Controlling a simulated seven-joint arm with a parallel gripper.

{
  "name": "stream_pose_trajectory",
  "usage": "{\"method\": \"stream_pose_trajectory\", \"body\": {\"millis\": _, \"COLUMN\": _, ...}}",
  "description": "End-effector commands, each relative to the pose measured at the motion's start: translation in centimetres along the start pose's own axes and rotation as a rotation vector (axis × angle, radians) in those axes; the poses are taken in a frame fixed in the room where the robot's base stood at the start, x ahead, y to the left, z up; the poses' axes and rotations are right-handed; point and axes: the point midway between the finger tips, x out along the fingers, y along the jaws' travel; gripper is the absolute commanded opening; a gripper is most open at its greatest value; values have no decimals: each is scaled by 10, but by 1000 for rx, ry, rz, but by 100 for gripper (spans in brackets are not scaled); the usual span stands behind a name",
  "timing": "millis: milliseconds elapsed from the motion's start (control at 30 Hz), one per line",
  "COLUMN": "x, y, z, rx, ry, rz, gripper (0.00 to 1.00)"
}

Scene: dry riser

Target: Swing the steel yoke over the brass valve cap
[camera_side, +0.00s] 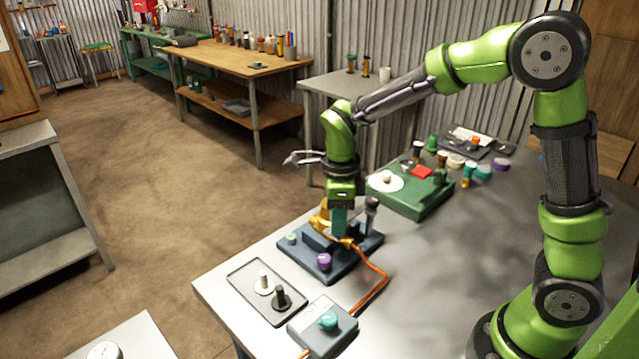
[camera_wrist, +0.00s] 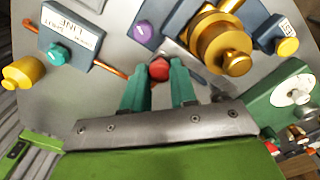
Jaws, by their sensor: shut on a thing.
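The brass valve cap (camera_wrist: 222,46) is round and stepped, on the dark blue base (camera_side: 352,258), and is close to the right of my fingers in the wrist view. In the side view, brass (camera_side: 320,221) shows beside my gripper (camera_side: 341,222). My gripper's teal fingers (camera_wrist: 159,80) are shut on a red knob (camera_wrist: 159,69). The knob hides between the fingertips in the side view. No yoke is seen lying across the cap's top.
A grey box (camera_side: 322,332) with a teal knob and an orange cable (camera_side: 376,278) is near the base. A tray (camera_side: 243,279) with two pegged discs lies left. A green fixture (camera_side: 412,202) stands behind, with several small parts. The table is clear at right.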

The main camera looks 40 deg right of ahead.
Motion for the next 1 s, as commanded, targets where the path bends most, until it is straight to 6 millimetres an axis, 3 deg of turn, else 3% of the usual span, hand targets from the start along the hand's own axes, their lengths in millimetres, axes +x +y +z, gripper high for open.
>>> {"method": "stream_pose_trajectory", "body": {"millis": 500, "x": -2, "y": -4, "z": 4, "rx": 22, "ry": -9, "rz": -7, "gripper": 0}}
{"method": "stream_pose_trajectory", "body": {"millis": 533, "x": -2, "y": -4, "z": 4, "rx": 22, "ry": -9, "rz": -8, "gripper": 28}}
{"method": "stream_pose_trajectory", "body": {"millis": 700, "x": -2, "y": -4, "z": 4, "rx": 22, "ry": -7, "rz": -6, "gripper": 52}}
{"method": "stream_pose_trajectory", "body": {"millis": 1000, "x": -2, "y": -3, "z": 3, "rx": 22, "ry": -3, "rz": -2, "gripper": 52}}
